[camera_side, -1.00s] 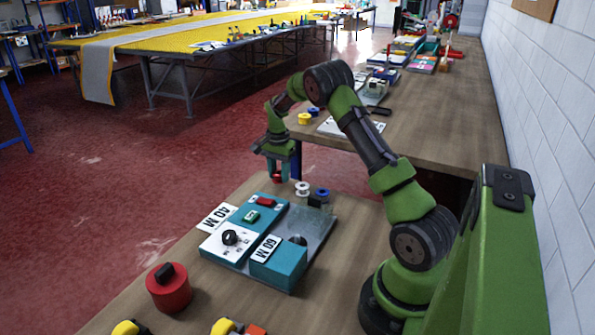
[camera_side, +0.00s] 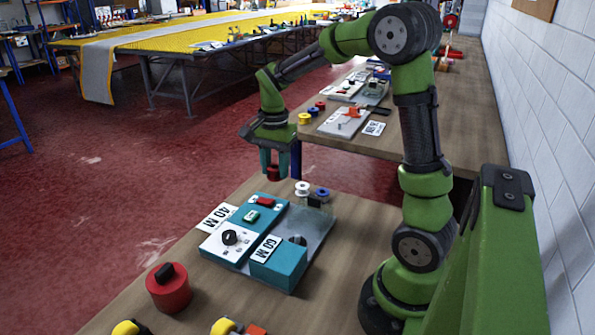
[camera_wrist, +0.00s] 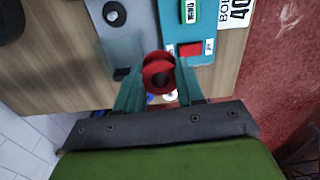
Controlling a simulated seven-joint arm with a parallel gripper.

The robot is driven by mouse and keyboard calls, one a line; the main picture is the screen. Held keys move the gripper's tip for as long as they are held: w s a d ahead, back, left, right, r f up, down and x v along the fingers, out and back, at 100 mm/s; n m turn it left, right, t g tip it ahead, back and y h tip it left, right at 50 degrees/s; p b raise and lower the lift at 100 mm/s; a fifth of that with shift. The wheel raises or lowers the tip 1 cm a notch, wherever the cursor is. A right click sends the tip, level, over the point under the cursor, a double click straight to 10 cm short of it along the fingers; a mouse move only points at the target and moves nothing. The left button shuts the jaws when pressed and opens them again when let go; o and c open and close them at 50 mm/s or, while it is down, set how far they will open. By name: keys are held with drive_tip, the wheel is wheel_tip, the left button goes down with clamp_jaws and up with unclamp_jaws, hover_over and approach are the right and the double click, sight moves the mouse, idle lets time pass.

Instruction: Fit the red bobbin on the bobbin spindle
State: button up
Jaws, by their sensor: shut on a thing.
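My gripper (camera_side: 273,167) is shut on the red bobbin (camera_side: 273,174). It holds the bobbin in the air beyond the far end of the winder unit. In the wrist view the red bobbin (camera_wrist: 158,72) sits between the teal fingers, its round flange and dark centre facing the camera. The winder's grey plate (camera_side: 318,222) lies below and apart from the bobbin. A dark round part (camera_side: 297,240) stands on that plate behind the teal 60 M block (camera_side: 279,264); I cannot tell if it is the spindle. A dark disc with a pale centre (camera_wrist: 114,13) shows in the wrist view.
A white bobbin (camera_side: 302,188) and a blue bobbin (camera_side: 323,194) stand at the plate's far end, near a small black block (camera_side: 314,201). The teal panel carries a red switch (camera_side: 265,202). A red cylinder with a black knob (camera_side: 168,289) stands at the near left.

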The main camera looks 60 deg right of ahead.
drive_tip(key=s+a+f+m, duration=0.1)
drive_tip(key=s+a+f, duration=0.3)
drive_tip(key=s, duration=0.4)
drive_tip(key=shift+a, duration=0.35)
drive_tip(key=shift+f, duration=0.1)
drive_tip(key=shift+f, duration=0.15)
drive_tip(key=shift+f, duration=2.75)
drive_tip(key=shift+f, duration=1.85)
drive_tip(key=o, duration=1.1)
